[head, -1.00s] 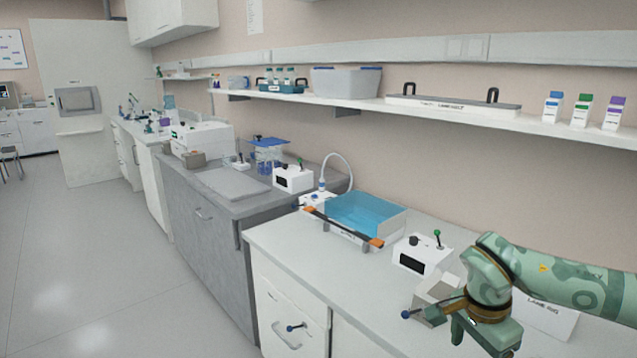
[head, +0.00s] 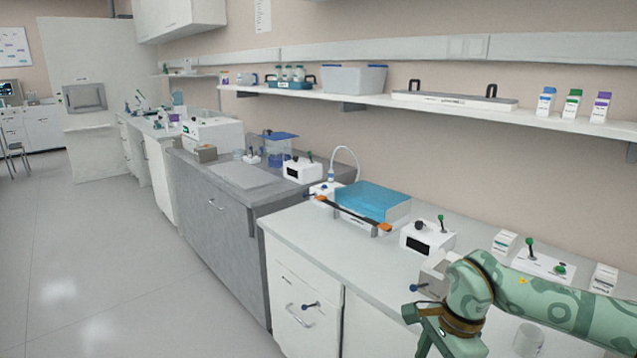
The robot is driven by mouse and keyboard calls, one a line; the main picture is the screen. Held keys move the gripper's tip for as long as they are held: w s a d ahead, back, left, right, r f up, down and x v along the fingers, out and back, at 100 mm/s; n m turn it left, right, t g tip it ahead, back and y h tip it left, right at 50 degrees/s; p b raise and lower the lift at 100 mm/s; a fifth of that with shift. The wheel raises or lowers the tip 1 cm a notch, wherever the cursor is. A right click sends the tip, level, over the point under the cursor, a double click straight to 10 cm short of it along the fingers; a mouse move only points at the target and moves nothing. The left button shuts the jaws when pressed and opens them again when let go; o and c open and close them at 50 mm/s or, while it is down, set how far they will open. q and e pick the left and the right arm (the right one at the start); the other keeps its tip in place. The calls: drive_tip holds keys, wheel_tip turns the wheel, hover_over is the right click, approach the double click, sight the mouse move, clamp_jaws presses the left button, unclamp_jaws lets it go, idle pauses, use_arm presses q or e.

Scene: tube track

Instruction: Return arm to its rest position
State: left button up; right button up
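My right arm, green with a camouflage pattern, comes in from the right edge over the near white bench (head: 290,222). Its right gripper (head: 432,338) hangs at the bottom of the head view, pointing down near the bench's front edge. The fingers are partly cut off by the picture's lower edge, so I cannot tell how far apart they are. I see nothing held in them. My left gripper is not in view.
A grey box with a blue knob (head: 434,276) stands close behind the wrist. A white control box (head: 427,238) and a blue-topped tray (head: 372,201) stand farther back. A white cup (head: 527,340) is below the forearm. The floor at left (head: 120,270) is clear.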

drive_tip(key=a+f+m+t+y, duration=0.1)
drive_tip(key=a+f+m+y, duration=0.7)
drive_tip(key=a+m+y, duration=0.5)
drive_tip(key=s+d+f+m+t+h, duration=0.2)
drive_tip(key=d+f+m+t, duration=0.1)
drive_tip(key=f+m, duration=0.4)
drive_tip(key=s+d+f+m+t+h+p, duration=0.1)
drive_tip(key=s+d+f+m+t+h, duration=0.15)
drive_tip(key=f+m, duration=0.5)
drive_tip(key=s+d+f+m+t+h, duration=0.1)
drive_tip(key=d+f+m+t+h, duration=0.2)
drive_tip(key=f+m, duration=0.45)
drive_tip(key=s+d+f+m+g+h, duration=0.1)
drive_tip(key=s+d+f+m+h, duration=0.2)
drive_tip(key=s+f+m, duration=0.5)
drive_tip(key=s+d+f+m+g+h, duration=0.1)
drive_tip(key=s+d+f+m+h, duration=0.25)
drive_tip(key=s, duration=0.85)
drive_tip(key=s+d+f+m+g, duration=0.1)
drive_tip(key=s+f+m+g, duration=0.2)
drive_tip(key=s, duration=1)
drive_tip(key=s+d+f+m+g+h, duration=0.1)
drive_tip(key=s+f+m+g, duration=0.2)
drive_tip(key=s, duration=1)
drive_tip(key=shift+s+d+g, duration=0.35)
drive_tip(key=shift+s+g, duration=0.05)
drive_tip(key=shift+g, duration=0.05)
